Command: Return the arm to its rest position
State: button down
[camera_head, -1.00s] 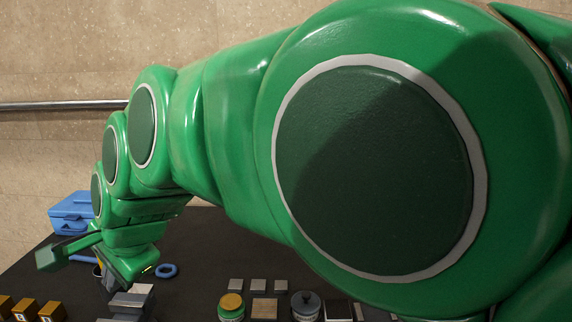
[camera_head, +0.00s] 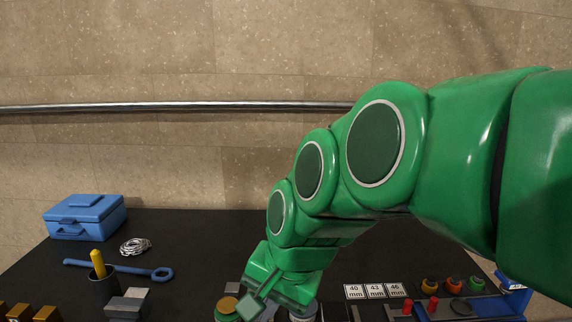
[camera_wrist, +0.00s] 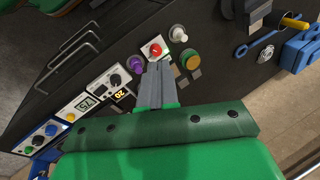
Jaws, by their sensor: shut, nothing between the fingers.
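My green arm (camera_head: 390,150) reaches in from the right in the head view and bends down over the dark table (camera_head: 200,230). I cannot tell whether the fingers touch anything.
Size cards (camera_head: 375,291) and coloured knobs (camera_head: 453,285) are at right. A metal rail (camera_head: 180,107) runs along the wall.

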jog(key=s+d+f+n+g+h, duration=0.1)
jog(key=s+d+f+n+g, duration=0.1)
jog(key=s+d+f, duration=0.3)
jog(key=s+d+f+n+g+h, duration=0.1)
jog(key=s+d+f, duration=0.5)
jog(key=d, duration=0.7)
jog(key=shift+s+n+g+h, duration=0.4)
jog(key=shift+s+h, duration=0.3)
jog(key=shift+s, duration=0.45)
